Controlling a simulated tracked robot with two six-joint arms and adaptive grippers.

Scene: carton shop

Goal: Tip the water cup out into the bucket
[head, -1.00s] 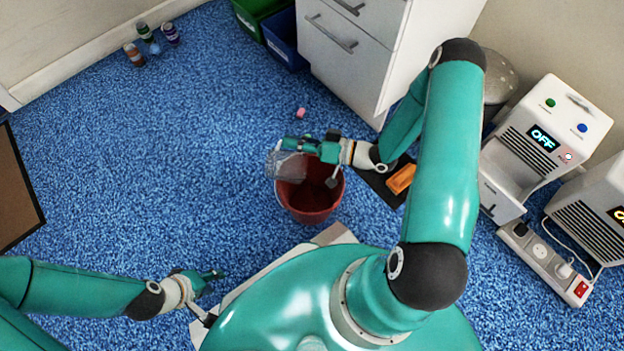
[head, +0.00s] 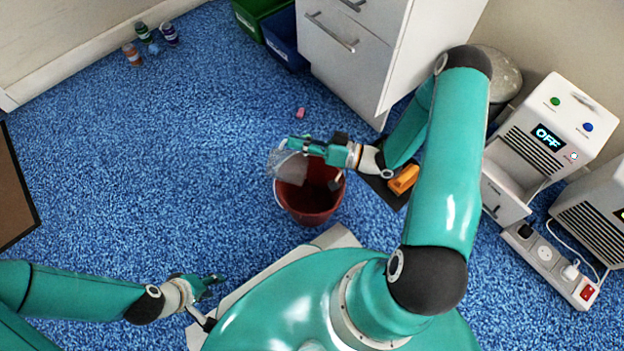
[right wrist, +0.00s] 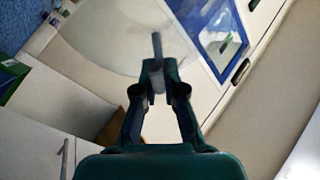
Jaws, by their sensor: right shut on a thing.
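The clear water cup (head: 287,170) is tilted over the left part of the red bucket (head: 309,203) in the head view. My right gripper (head: 297,146) is shut on the cup and holds it above the bucket's rim. Whether water is in the cup or the bucket I cannot tell. In the right wrist view my right gripper (right wrist: 158,75) shows with its fingers close together; the cup's outline is unclear there. My left gripper (head: 210,281) is low at the lower left, away from the bucket; its finger opening is too small to judge.
A white drawer cabinet (head: 345,50) stands behind the bucket. An orange object (head: 403,179) lies on a dark mat to its right. A power strip (head: 550,264) and white machines (head: 548,135) are further right.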

